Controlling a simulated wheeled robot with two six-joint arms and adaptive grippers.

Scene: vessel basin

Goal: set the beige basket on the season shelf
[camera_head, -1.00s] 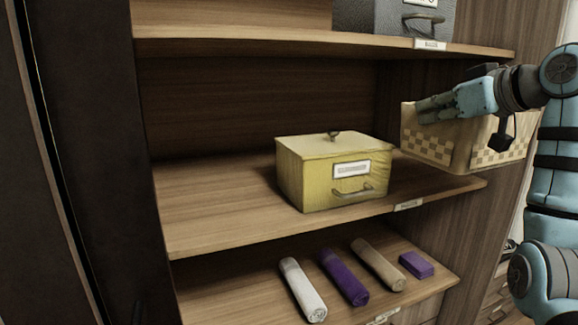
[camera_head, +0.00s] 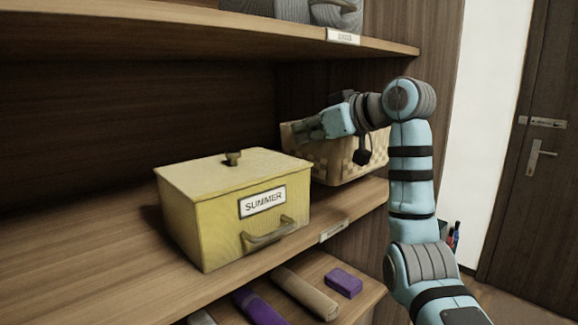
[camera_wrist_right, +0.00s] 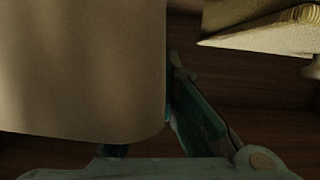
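The beige basket (camera_head: 340,160), with a checkered woven band, is at the right end of the middle shelf (camera_head: 365,198), behind and right of the yellow box. I cannot tell whether its base touches the shelf. My right gripper (camera_head: 312,128) is at the basket's upper left rim, with its fingers pointing left. In the right wrist view, the basket's plain beige wall (camera_wrist_right: 80,65) fills the left, with a finger (camera_wrist_right: 195,110) along its edge; the gripper appears closed on this wall. The middle shelf's label (camera_head: 333,231) is too small to read. My left gripper is out of view.
A yellow lidded box (camera_head: 215,215) marked SUMMER stands left of the basket. The upper shelf (camera_head: 230,35) hangs above. Rolled cloths (camera_head: 303,292) and a purple block (camera_head: 343,283) lie on the shelf below. A side panel (camera_head: 430,80) closes the right.

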